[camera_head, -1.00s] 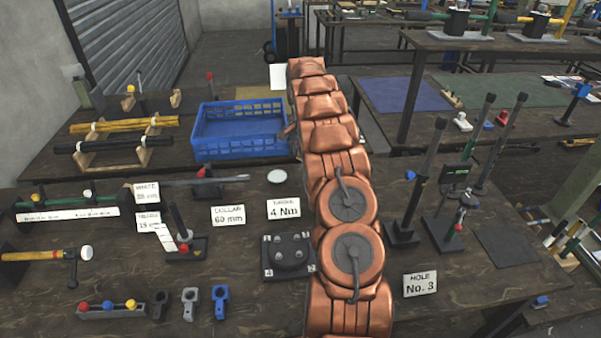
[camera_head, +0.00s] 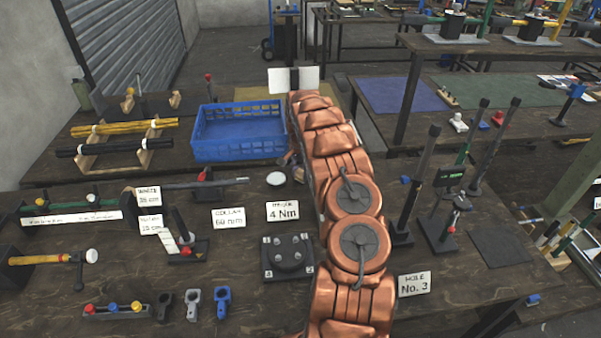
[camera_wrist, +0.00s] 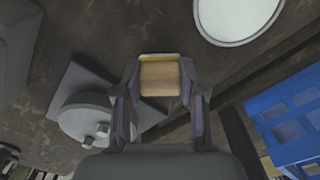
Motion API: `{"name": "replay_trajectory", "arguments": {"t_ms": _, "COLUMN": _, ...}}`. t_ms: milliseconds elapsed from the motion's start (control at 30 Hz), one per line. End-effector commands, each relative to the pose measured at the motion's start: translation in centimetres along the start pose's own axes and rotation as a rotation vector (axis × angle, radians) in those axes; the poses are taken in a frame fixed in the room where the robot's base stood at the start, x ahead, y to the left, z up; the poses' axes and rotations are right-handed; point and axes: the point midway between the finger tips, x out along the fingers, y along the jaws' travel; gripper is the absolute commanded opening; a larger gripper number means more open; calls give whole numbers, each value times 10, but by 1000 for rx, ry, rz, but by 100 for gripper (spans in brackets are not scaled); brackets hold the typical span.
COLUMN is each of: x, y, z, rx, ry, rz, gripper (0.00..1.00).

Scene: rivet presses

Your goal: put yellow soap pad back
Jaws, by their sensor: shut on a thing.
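A small block (camera_wrist: 161,78) with a tan face and a yellow far edge, which looks like the yellow soap pad, sits between my fingertips in the wrist view. My gripper (camera_wrist: 160,92) is shut on it, one finger on each side. Dark tabletop shows beyond the block; its height above the table is hard to judge. In the head view the block cannot be made out, and my copper arm hides much of the area near the gripper.
A white round disc (camera_head: 276,178) lies near the arm; it also shows in the wrist view (camera_wrist: 238,14). A blue crate (camera_head: 240,150) stands behind it. A bolted round grey fixture (camera_wrist: 98,112) is left of my gripper. A four-bolt black plate (camera_head: 288,273) stands nearer.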

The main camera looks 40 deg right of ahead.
Motion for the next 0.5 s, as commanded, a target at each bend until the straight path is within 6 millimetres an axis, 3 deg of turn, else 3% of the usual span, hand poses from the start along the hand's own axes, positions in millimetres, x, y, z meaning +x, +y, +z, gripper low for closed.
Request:
{"name": "replay_trajectory", "arguments": {"t_ms": 100, "x": 4, "y": 0, "z": 0, "rx": 0, "ry": 0, "rz": 0, "gripper": 8}}
{"name": "replay_trajectory", "arguments": {"t_ms": 133, "x": 4, "y": 0, "z": 0, "rx": 0, "ry": 0, "rz": 0, "gripper": 42}}
{"name": "replay_trajectory", "arguments": {"t_ms": 367, "x": 3, "y": 0, "z": 0, "rx": 0, "ry": 0, "rz": 0, "gripper": 65}}
{"name": "replay_trajectory", "arguments": {"t_ms": 500, "x": 3, "y": 0, "z": 0, "rx": 0, "ry": 0, "rz": 0, "gripper": 66}}
